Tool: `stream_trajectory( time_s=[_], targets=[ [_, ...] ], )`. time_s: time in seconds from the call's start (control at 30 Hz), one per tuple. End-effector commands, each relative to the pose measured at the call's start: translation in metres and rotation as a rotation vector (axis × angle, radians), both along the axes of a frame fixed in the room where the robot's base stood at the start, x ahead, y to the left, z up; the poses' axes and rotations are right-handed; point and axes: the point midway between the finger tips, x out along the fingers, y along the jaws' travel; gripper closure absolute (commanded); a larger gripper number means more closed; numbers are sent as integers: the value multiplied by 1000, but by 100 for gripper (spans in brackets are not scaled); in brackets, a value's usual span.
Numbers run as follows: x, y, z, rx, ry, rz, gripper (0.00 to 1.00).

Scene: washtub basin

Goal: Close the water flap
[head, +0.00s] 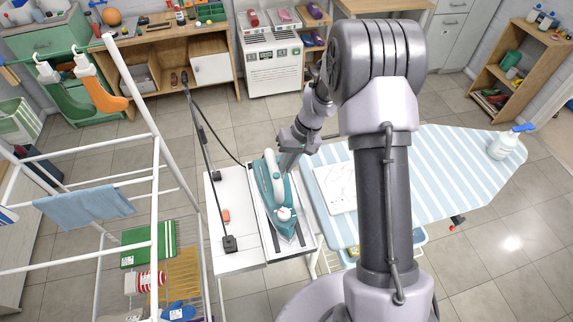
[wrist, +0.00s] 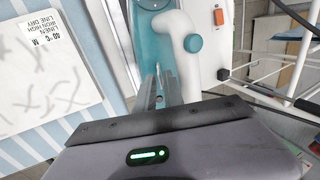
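The teal and white iron (head: 274,192) lies on a tray on the white stand, its pointed end toward the bottom of the head view. Its white handle (wrist: 177,28) and a round teal part (wrist: 193,43) show in the wrist view. I cannot make out the water flap or whether it is open. My gripper (head: 286,163) is beside the rear part of the iron, on its right side. In the wrist view, my gripper (wrist: 158,72) has its fingers close together and seems empty; contact with the iron cannot be told.
A striped ironing board (head: 440,170) carries a folded white cloth (head: 340,188) and a spray bottle (head: 503,144). A white drying rack (head: 156,190) stands left. A black cord pole (head: 212,180) rises beside the iron, and an orange switch (head: 226,215) is on the stand.

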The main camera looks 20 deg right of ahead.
Motion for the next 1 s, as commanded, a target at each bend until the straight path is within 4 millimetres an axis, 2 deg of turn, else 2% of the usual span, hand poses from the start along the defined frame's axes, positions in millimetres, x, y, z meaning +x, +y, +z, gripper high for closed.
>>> stream_trajectory(
  time_s=[0.03,0.1,1.0],
  targets=[
    [0,0,0,0,0,0,89],
    [0,0,0,0,0,0,100],
    [0,0,1,0,-1,0,100]
  ],
)
